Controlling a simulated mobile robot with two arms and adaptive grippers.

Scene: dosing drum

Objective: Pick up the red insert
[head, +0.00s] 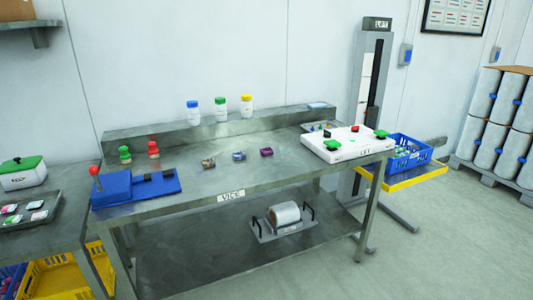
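A small red stepped piece (153,149), which looks like the red insert, stands upright at the back left of the steel bench (190,190). A similar green piece (125,154) stands just left of it, with a small gap between them. Neither of my grippers is in view, and nothing is touching the red piece.
A blue vice (135,188) with a red-knobbed lever stands in front of the red piece. Several small blocks (239,156) lie mid-bench. Capped bottles (220,110) stand on the rear ledge. A white box with green knobs (347,144) is at right. The front middle is clear.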

